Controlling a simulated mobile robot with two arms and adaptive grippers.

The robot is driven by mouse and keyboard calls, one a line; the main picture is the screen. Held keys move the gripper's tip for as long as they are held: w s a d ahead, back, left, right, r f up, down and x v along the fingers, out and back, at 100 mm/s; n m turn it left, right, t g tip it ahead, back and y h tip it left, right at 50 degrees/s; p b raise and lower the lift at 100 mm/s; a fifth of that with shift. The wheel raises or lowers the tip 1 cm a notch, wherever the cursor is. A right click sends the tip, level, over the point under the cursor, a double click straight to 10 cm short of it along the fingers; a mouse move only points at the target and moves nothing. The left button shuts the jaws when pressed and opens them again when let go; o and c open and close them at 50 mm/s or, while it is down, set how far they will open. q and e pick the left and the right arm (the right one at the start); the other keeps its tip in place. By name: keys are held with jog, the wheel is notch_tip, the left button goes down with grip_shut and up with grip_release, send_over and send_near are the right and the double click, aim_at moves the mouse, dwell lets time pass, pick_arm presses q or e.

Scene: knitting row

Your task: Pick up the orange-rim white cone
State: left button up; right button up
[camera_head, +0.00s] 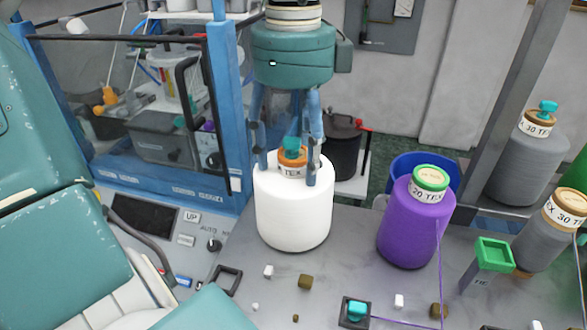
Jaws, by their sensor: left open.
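The white cone (293,215) with an orange rim (292,155) stands upright on the grey table. A label ending in "TEX" is around its neck, and a teal piece shows at its top. My left gripper (287,170) points straight down over it. Its blue fingers are open, one on each side of the orange rim, with the tips near the white shoulder. I cannot tell whether the fingers touch the cone. My right gripper is not in view.
A purple cone (412,228) with a green rim stands close on the right, its thread running down. Grey cones (522,155) stand farther right, near a green-topped post (490,255). A blue-framed machine (228,100) is at the left. Small blocks (305,282) lie in front.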

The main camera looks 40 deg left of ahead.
pick_arm(q)
jog(key=shift+c, duration=0.5)
grip_shut()
jog(key=shift+r, duration=0.1)
jog(key=shift+w+r, duration=0.1)
jog(key=shift+r, duration=0.35)
notch_tip(320, 180, up, 9)
jog(key=shift+r+b, duration=0.2)
jog(key=shift+b, duration=0.65)
notch_tip(320, 180, up, 10)
jog(key=p, duration=0.2)
jog(key=shift+f, duration=0.15)
